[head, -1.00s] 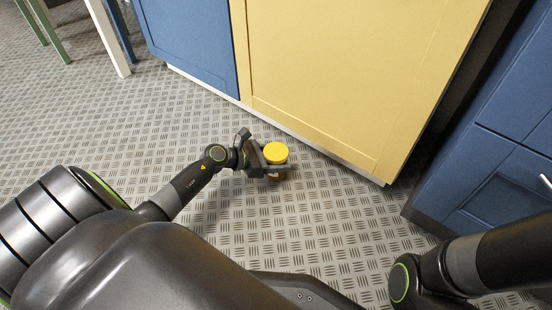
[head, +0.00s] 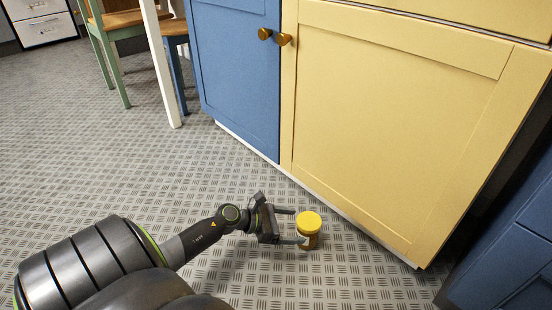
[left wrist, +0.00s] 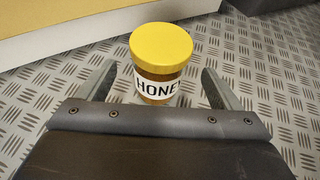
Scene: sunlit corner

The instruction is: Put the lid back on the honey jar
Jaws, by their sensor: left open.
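The honey jar (head: 311,241) stands upright on the floor in front of the yellow cabinet. It is amber with a white label, and its label reads "HONE" in the left wrist view (left wrist: 157,87). The yellow lid (head: 308,222) sits on top of the jar and looks level in the left wrist view (left wrist: 161,47). My left gripper (head: 297,226) is open, with its fingertips close to the jar. In the left wrist view its fingers (left wrist: 157,88) are spread on either side of the jar, with gaps showing. My right gripper is not in view.
The yellow cabinet (head: 395,110) and blue cabinet (head: 235,75) stand just behind the jar. Another blue cabinet (head: 510,255) is at the right. A white table leg (head: 158,65) and chairs are at the upper left. The patterned floor (head: 90,150) at left is clear.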

